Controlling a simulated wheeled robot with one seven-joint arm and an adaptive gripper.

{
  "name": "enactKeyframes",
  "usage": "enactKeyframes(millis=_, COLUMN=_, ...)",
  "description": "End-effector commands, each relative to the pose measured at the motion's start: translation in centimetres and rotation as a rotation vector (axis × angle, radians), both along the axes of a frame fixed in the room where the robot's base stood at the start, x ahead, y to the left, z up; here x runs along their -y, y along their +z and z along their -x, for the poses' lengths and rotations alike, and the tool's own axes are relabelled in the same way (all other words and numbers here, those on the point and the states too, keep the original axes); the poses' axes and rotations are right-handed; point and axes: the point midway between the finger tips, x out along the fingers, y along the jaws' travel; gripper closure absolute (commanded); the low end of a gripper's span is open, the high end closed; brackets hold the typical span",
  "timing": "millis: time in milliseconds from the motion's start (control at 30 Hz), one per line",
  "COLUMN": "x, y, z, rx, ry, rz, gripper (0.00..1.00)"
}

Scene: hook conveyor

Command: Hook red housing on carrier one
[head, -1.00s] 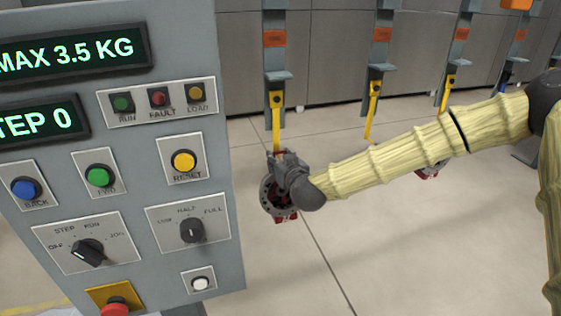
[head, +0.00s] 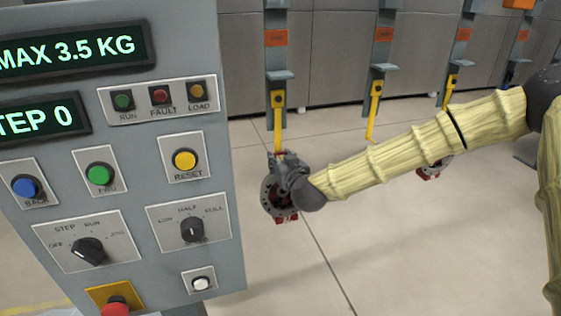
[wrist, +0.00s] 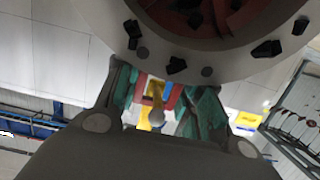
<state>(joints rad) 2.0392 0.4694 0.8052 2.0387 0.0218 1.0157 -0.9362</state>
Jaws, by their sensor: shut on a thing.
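The red housing (head: 281,218) with its grey round flange hangs from my gripper (head: 283,163), in front of the nearest carrier. In the wrist view, the housing's grey flange ring (wrist: 225,62) and dark red inside fill the top. My gripper's greenish fingers (wrist: 160,98) are shut on the housing; the exact grip is partly hidden. The nearest carrier (head: 276,60) has an orange label, too small to read, and a yellow hook (head: 277,128) reaching down to my gripper. The yellow hook (wrist: 157,108) shows between the fingers near a red part; whether they touch is unclear.
A grey control panel (head: 120,200) with buttons and knobs stands close at left, near the housing. More carriers with yellow hooks (head: 374,110) hang to the right. Another red part (head: 430,172) shows low behind my arm. The floor at right is open.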

Motion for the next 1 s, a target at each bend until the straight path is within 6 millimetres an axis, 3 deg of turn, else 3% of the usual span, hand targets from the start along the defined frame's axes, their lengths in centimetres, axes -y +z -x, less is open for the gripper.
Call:
enactKeyframes(millis=33, x=0.0, y=0.4, z=-0.1, rx=0.005, ry=0.0, rz=-0.002, gripper=1.0)
enactKeyframes(millis=67, x=0.0, y=0.4, z=-0.1, rx=0.005, ry=0.0, rz=-0.002, gripper=0.57)
enactKeyframes(millis=167, x=0.0, y=0.3, z=-0.1, rx=0.004, ry=0.0, rz=-0.001, gripper=0.39)
enactKeyframes(millis=633, x=0.3, y=0.1, z=0.8, rx=-0.002, ry=0.001, rz=0.001, gripper=0.37)
enactKeyframes(millis=1000, x=2.1, y=1.5, z=6.5, rx=0.0, ry=0.001, rz=0.001, gripper=0.37)
